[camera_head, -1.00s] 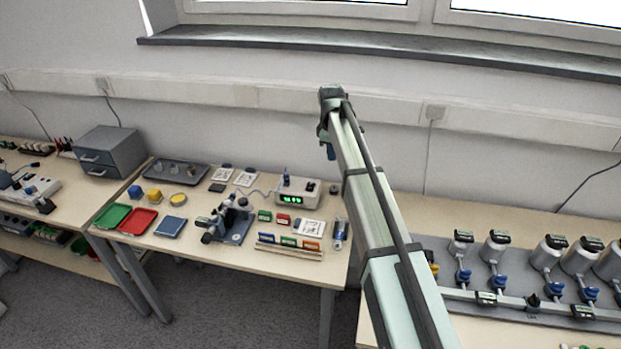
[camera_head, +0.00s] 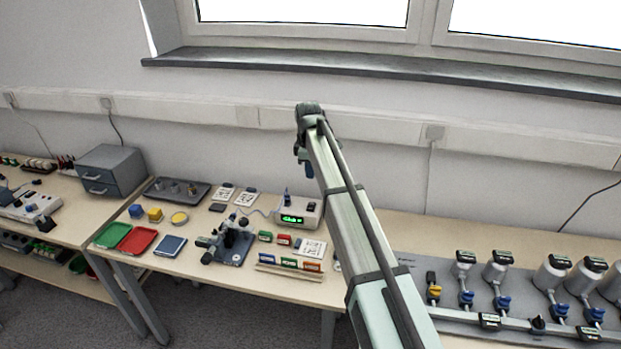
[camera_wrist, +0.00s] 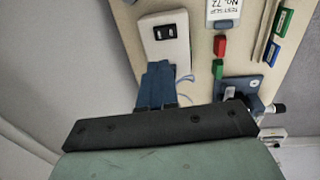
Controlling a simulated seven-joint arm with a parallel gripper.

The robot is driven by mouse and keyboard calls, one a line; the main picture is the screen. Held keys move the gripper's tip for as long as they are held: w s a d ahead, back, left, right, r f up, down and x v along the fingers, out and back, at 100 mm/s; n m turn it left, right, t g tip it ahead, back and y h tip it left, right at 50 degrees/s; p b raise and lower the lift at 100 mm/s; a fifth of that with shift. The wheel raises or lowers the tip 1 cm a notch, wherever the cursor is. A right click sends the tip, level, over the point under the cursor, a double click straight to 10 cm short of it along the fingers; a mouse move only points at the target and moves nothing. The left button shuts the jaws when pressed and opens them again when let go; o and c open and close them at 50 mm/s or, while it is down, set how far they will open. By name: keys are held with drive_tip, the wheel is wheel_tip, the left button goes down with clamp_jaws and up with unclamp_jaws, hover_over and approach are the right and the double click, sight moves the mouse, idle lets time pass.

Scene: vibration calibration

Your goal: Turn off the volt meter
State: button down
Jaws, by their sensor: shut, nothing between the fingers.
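The volt meter (camera_head: 312,211) is a pale box on the middle table, with lit green digits on its front display and a dark switch on top. In the wrist view, the volt meter (camera_wrist: 176,60) shows from above, with a black two-part switch near its far end. A blue knob or plug stands on its left part in the head view. My gripper (camera_head: 309,171) is above the meter in the head view. In the wrist view, my gripper's blue fingers (camera_wrist: 158,68) are together and empty, overlapping the meter's near edge. Whether they touch it cannot be told.
A microscope-like device (camera_head: 232,241), coloured blocks (camera_head: 284,239) and paper cards (camera_head: 245,198) lie near the meter. A dark tray (camera_head: 172,190) is at the back left. The wall with its cable duct (camera_head: 200,110) is close behind. A rack of several canisters (camera_head: 500,270) stands on the right.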

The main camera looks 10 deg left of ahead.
sight(310, 207)
drive_tip(key=f, duration=0.4)
drive_tip(key=w+f, duration=0.1)
drive_tip(key=f, duration=0.7)
drive_tip(key=shift+w+f, duration=0.2)
drive_tip(key=shift+w, duration=0.05)
drive_tip(key=shift+f, duration=0.1)
drive_tip(key=shift+w+f, duration=0.1)
drive_tip(key=shift+f, duration=0.1)
drive_tip(key=shift+s, duration=0.95)
